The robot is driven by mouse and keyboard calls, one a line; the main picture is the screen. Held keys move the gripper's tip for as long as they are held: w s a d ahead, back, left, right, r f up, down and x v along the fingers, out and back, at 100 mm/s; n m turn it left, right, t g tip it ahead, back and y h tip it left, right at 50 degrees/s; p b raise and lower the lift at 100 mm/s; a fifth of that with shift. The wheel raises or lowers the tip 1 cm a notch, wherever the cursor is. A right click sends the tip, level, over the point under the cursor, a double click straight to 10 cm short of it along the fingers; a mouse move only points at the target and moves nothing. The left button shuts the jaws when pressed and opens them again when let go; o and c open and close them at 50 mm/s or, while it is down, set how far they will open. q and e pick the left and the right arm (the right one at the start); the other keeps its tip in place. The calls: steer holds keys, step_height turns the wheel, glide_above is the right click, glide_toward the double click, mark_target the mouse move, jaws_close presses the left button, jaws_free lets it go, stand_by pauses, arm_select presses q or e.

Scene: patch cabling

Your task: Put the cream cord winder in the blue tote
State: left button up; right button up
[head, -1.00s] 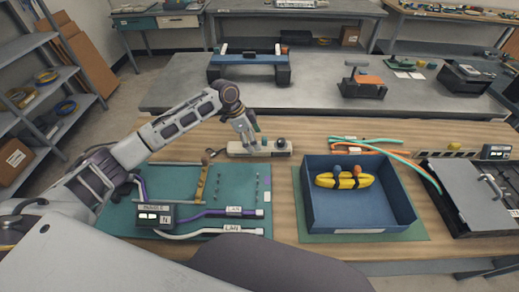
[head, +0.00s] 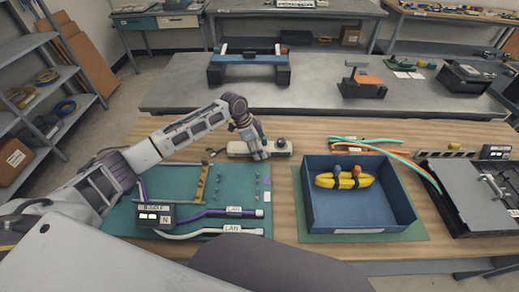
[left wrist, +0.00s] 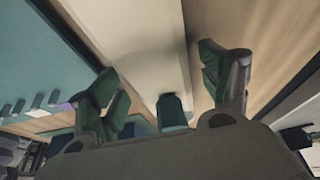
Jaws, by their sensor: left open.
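The cream cord winder (head: 236,149), a long pale bar with a dark knob near its right end, lies on the wooden table behind the teal mat. My left gripper (head: 257,153) is over its middle, pointing down, and hides part of it. In the left wrist view, the open fingers (left wrist: 160,72) stand apart with the cream surface (left wrist: 140,35) between them; whether they touch it I cannot tell. My right gripper is out of view.
The teal mat (head: 225,190) carries a labelled box (head: 155,215), cables and a tan bracket (head: 202,184). Green and orange cables (head: 375,147) lie behind the tote. A grey case (head: 465,185) stands at far right. Bare wood lies between mat and tote.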

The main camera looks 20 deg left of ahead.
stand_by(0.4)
arm_select(q)
steer(key=c, duration=1.5)
steer(key=shift+r, duration=0.15)
steer(key=shift+r, duration=4.9)
